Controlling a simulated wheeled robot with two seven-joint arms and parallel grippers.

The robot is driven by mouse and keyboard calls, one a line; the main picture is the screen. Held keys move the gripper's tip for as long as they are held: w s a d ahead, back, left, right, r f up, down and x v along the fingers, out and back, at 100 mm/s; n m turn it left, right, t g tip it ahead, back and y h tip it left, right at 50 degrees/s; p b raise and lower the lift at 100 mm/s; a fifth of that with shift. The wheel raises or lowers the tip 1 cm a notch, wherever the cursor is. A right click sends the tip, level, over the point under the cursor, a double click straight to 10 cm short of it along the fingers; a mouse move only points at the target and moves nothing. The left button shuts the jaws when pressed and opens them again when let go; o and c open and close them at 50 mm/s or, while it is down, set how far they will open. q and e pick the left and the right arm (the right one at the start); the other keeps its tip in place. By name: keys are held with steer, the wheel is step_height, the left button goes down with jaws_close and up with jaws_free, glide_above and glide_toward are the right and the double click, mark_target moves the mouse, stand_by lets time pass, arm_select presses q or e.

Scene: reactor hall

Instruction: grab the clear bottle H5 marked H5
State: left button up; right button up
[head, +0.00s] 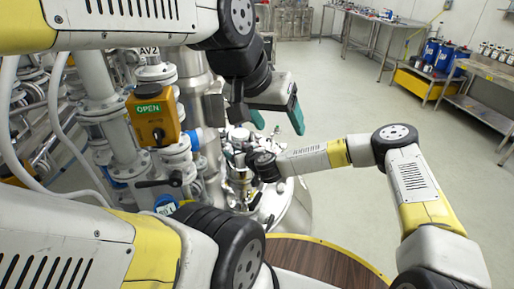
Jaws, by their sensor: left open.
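I cannot make out a clear bottle marked H5 anywhere in the head view. Several small bottles with dark tops (497,53) stand in a row on the bench at the far right, too small to read any marks. My left gripper (279,119) hangs in the upper middle with its teal fingers apart and nothing seen between them. It is in front of the reactor piping, far from those bottles. My right arm reaches from the lower right to the middle.
A valve with an orange box marked OPEN (153,118) and steel pipes crowd the left. Blue containers (440,57) stand in a yellow tray (417,83) at the right. A steel bench (487,112) is beside them. The grey floor (345,100) between is clear.

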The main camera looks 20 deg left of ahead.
steer(key=shift+w+a+f, duration=0.15)
steer(key=shift+w+a, duration=0.05)
steer(key=c, duration=1.6)
jaws_close()
